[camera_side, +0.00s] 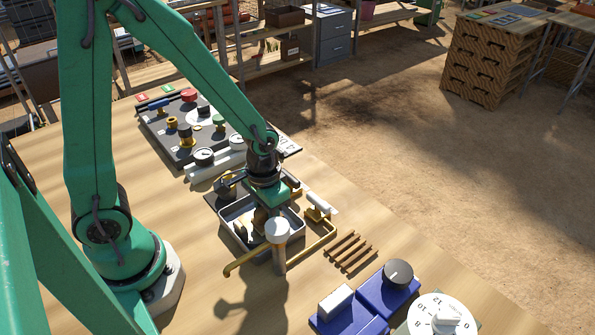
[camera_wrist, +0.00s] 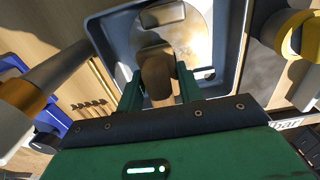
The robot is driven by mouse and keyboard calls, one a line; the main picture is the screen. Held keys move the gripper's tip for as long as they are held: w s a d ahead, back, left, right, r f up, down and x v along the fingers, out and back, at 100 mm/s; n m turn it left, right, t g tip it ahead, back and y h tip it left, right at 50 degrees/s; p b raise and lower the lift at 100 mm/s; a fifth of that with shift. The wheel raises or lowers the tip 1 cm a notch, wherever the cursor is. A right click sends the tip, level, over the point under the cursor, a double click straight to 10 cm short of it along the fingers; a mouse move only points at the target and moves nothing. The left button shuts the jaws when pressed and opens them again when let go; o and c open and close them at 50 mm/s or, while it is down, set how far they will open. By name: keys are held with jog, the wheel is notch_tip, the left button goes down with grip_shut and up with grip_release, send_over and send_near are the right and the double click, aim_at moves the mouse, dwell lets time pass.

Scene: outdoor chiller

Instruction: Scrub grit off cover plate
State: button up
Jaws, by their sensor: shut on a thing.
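My gripper (camera_wrist: 158,88) is shut on a brown wooden handle (camera_wrist: 157,68), which looks like that of a scrubbing brush. In the side view my gripper (camera_side: 263,213) reaches down into a grey tray (camera_side: 228,232) on the wooden bench. The tray also shows in the wrist view (camera_wrist: 103,40). In it lies a pale metal cover plate (camera_wrist: 197,42) with tan, gritty patches, beyond and beside the handle. The handle and my fingers hide part of the plate. I cannot tell whether the brush touches the plate.
A white-capped post (camera_side: 278,232) and yellow pipe (camera_side: 318,244) stand close to the tray's front. A panel of valves and fittings (camera_side: 190,125) and gauges (camera_side: 204,156) lie behind. Bare bench is at front left.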

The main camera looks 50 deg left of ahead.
dwell(0.3)
jog(key=shift+s+a+f, duration=0.1)
jog(key=shift+a, duration=1.65)
jog(key=shift+d, duration=0.1)
jog(key=shift+d, duration=1.75)
jog(key=shift+a, duration=0.15)
jog(key=shift+a, duration=1.7)
jog(key=shift+d+f, duration=0.1)
jog(key=shift+d, duration=0.05)
jog(key=shift+d, duration=1.7)
jog(key=shift+a, duration=0.1)
